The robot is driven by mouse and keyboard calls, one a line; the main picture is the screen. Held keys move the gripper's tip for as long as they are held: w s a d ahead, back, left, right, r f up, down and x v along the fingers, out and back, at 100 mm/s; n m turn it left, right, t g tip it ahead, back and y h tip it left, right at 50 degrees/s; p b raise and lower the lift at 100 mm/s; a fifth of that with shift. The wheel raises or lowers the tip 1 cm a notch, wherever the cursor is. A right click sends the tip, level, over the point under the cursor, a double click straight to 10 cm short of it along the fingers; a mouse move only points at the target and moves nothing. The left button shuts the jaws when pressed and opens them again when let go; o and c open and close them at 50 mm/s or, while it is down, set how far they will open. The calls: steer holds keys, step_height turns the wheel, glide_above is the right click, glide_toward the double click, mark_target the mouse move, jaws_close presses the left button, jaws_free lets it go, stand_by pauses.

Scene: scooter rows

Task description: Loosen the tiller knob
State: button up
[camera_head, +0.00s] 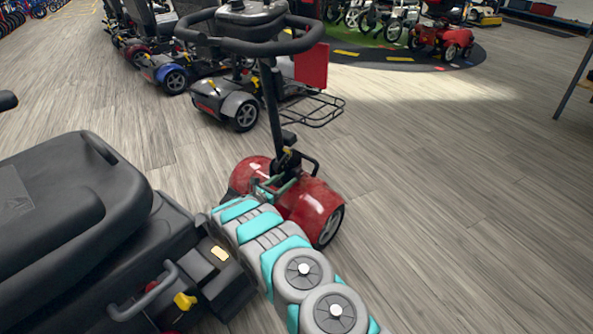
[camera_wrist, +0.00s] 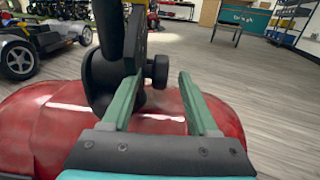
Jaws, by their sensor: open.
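A scooter's black tiller post (camera_head: 271,105) rises from its red front cover (camera_head: 312,206), with handlebars at the top. In the wrist view the post's dark lower joint (camera_wrist: 103,78) stands at the left, above the red cover (camera_wrist: 50,125). A small black round knob (camera_wrist: 161,71) sticks out to the right of the joint. My gripper (camera_wrist: 161,78) is open, its two green fingers apart. The knob appears in the gap between the fingertips, closer to the left one; I cannot tell whether they touch it. In the head view my gripper (camera_head: 276,188) is low at the tiller's base.
The scooter's black seat (camera_head: 65,215) fills the lower left. Another grey scooter (camera_head: 228,105) with a wire basket (camera_head: 315,110) stands just behind, and more scooters line the upper left. The wooden floor on the right is clear. A table (camera_wrist: 230,28) stands far back.

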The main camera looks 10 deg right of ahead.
mark_target(294, 173)
steer(key=x, duration=0.7)
steer(key=shift+s, duration=0.1)
jaws_close()
stand_by(0.3)
